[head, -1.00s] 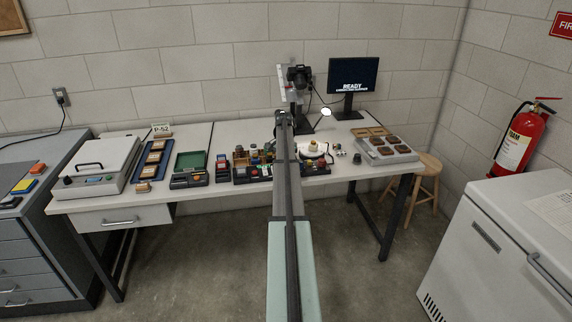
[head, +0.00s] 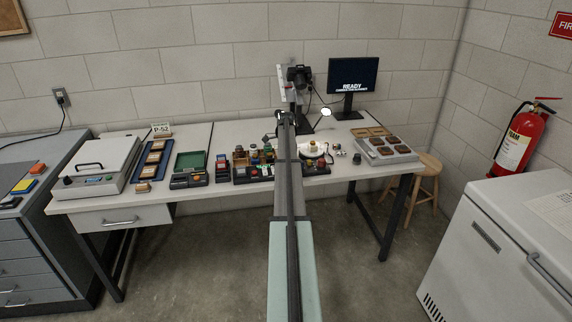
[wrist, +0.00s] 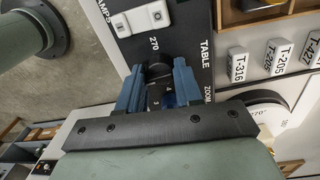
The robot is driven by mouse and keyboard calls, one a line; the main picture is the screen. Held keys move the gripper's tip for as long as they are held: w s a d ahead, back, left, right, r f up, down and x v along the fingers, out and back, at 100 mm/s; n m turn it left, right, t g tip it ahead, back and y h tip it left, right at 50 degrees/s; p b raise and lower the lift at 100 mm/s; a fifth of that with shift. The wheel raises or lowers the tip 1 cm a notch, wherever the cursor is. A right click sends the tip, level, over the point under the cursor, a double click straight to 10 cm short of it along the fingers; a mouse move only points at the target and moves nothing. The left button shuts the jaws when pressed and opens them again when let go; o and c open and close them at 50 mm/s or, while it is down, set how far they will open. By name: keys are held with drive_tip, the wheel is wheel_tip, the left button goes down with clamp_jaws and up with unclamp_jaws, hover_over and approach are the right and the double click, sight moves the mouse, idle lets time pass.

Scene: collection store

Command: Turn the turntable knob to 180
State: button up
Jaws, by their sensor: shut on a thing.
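The black turntable knob (wrist: 157,72) sits on a dark panel (wrist: 192,20) lettered "TABLE", with a "270" mark printed just beyond the knob. My gripper (wrist: 160,82) is over the panel in the wrist view, its two blue fingers closed on either side of the knob. The knob's pointer cannot be made out between the fingers. The round turntable (wrist: 268,108) shows at the right with a "270°" mark on its edge. In the head view, my arm hides the knob and most of the gripper.
In the head view, the bench (head: 330,181) is crowded around the arm, and a monitor (head: 352,76) reads "READY".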

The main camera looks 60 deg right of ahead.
drive_tip(key=shift+w+m, duration=0.15)
drive_tip(key=shift+m, duration=0.55)
drive_tip(key=o, duration=1)
drive_tip(key=r, duration=1.3)
drive_tip(key=shift+w+d+r, duration=0.1)
drive_tip(key=shift+d+r, duration=0.25)
drive_tip(key=shift+r, duration=0.05)
drive_tip(key=shift+w, duration=0.1)
